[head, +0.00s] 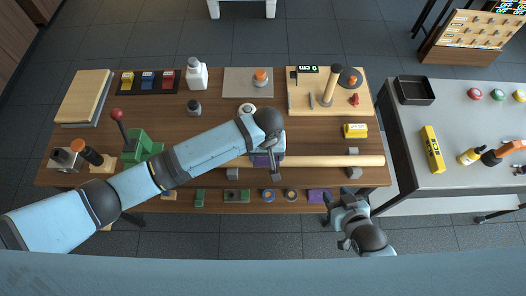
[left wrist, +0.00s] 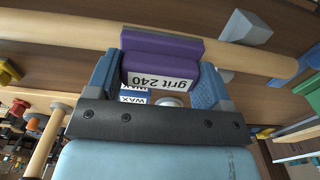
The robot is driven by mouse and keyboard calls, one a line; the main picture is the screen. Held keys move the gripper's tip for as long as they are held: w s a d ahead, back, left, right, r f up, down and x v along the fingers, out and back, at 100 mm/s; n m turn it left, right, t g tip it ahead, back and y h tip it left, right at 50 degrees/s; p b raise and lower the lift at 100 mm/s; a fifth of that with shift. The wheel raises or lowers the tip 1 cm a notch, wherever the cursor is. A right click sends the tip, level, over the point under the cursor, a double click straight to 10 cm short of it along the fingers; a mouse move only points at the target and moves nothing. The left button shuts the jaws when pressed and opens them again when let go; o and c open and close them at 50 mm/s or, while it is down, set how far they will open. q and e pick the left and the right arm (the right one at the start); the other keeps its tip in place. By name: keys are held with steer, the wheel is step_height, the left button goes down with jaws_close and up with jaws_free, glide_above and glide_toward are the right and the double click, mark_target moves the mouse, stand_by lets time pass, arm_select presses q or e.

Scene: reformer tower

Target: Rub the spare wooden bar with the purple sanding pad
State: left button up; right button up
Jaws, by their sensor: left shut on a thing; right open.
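The spare wooden bar (head: 330,160) is a long pale round bar lying level across grey supports at the front of the table. It also crosses the top of the left wrist view (left wrist: 60,30). My left gripper (head: 266,166) is shut on the purple sanding pad (head: 262,159), over the left part of the bar. In the left wrist view the pad (left wrist: 160,50) reads "grit 240" and overlaps the bar; whether they touch is unclear. My left arm hides the bar's left end in the head view. My right gripper (head: 342,204) is open and empty below the table's front edge.
Another purple block (head: 319,195) lies in a front row with green and round pieces. A yellow box (head: 355,130) stands behind the bar. A side table (head: 460,125) at the right holds a black tray (head: 414,91) and tools. Floor is free in front.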

arm_select(q)
steer(key=shift+d, duration=0.7)
steer(key=shift+a+r, duration=0.1)
steer(key=shift+r, duration=2.95)
